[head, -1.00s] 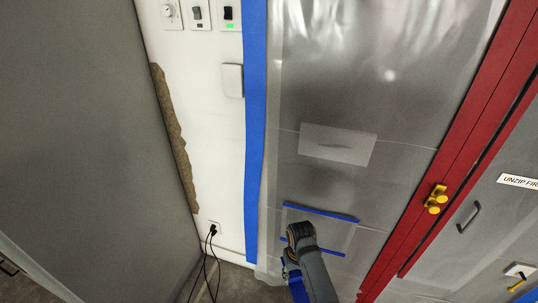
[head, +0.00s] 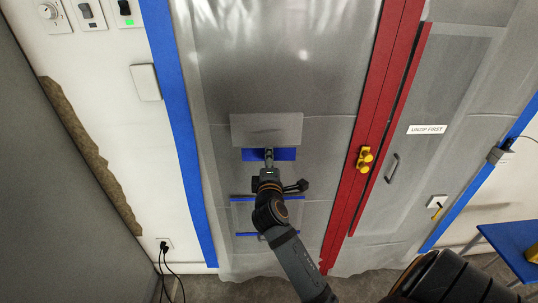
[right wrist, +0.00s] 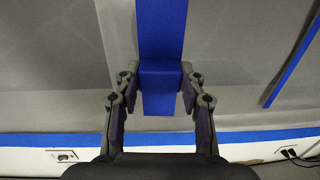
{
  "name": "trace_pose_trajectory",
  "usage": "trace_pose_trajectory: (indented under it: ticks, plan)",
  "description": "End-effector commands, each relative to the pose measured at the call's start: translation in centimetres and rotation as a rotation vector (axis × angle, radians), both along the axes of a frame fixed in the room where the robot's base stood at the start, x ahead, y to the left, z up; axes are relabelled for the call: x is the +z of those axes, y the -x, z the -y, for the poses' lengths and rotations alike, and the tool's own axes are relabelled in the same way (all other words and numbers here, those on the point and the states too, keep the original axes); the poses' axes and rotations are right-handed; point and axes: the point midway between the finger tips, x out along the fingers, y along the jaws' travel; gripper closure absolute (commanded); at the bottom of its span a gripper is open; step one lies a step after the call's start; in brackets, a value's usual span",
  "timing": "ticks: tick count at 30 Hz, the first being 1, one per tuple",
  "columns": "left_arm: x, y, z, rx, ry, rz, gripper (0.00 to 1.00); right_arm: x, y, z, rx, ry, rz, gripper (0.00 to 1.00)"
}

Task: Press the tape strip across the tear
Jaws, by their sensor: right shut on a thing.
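My right gripper (head: 268,157) is in front of the plastic sheet and shut on a blue tape strip (head: 286,154). In the head view the strip lies crosswise, just below a pale rectangular patch of the sheet (head: 266,124). In the right wrist view the strip (right wrist: 162,30) runs up from between the two fingers of the gripper (right wrist: 160,90). The tear itself is not clear; the gripper and strip cover the area below the patch. Whether the strip touches the sheet I cannot tell. My left gripper is not in view.
Below is a clear square edged with blue tape (head: 290,198). A red zip frame (head: 372,120) with a yellow pull (head: 365,158) stands to the right. A blue tape border (head: 180,120) runs down the left. A blue table (head: 515,245) is at the far right.

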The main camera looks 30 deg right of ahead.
Motion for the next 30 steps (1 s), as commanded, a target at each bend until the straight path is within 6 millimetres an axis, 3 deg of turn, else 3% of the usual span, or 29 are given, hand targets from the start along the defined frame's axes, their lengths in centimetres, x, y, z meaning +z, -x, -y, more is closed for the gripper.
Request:
trace_pose_trajectory:
  ticks: [1, 5, 16, 30]
  plan:
    - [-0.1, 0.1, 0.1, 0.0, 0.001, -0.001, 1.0, 1.2, 0.2, -0.1, 0.014, 0.019, 0.028, 0.76]
    - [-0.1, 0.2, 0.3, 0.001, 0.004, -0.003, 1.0, 2.9, 0.4, -0.2, 0.03, 0.037, 0.064, 0.76]
    - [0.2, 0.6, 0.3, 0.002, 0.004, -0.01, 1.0, 3.1, 0.6, -0.3, 0.026, 0.038, 0.066, 0.76]
    - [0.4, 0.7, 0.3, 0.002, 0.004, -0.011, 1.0, 3.0, -3.7, 2.3, 0.026, 0.04, 0.067, 0.76]
